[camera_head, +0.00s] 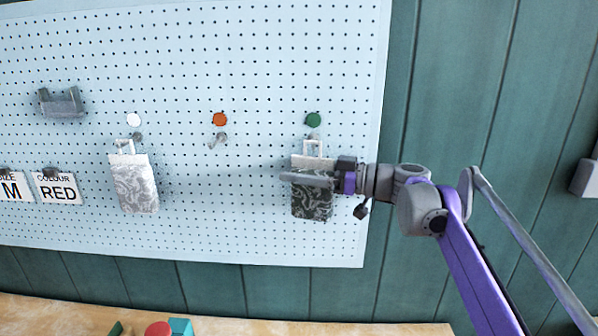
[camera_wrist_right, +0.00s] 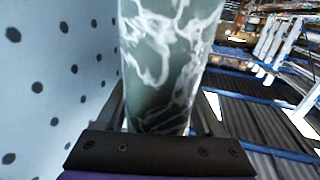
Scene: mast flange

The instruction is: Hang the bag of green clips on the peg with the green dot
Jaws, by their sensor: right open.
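A dark green bag with a pale marbled pattern (camera_head: 312,204) is against the pegboard below the green dot (camera_head: 313,119). Its light loop handle (camera_head: 313,148) is up at the peg (camera_head: 314,134) under that dot, and the bag hangs upright. My right gripper (camera_head: 293,173) comes in from the right across the upper part of the bag. In the right wrist view the bag (camera_wrist_right: 168,65) stands between the two open fingers. The clips inside cannot be made out. My left gripper is not in view.
A pale grey patterned bag (camera_head: 134,185) hangs under a white dot (camera_head: 134,119). The peg (camera_head: 218,140) under the orange dot (camera_head: 220,119) is empty. A grey bracket (camera_head: 61,103) and label cards (camera_head: 57,188) are at the left. Blocks (camera_head: 158,329) lie on the wooden surface below.

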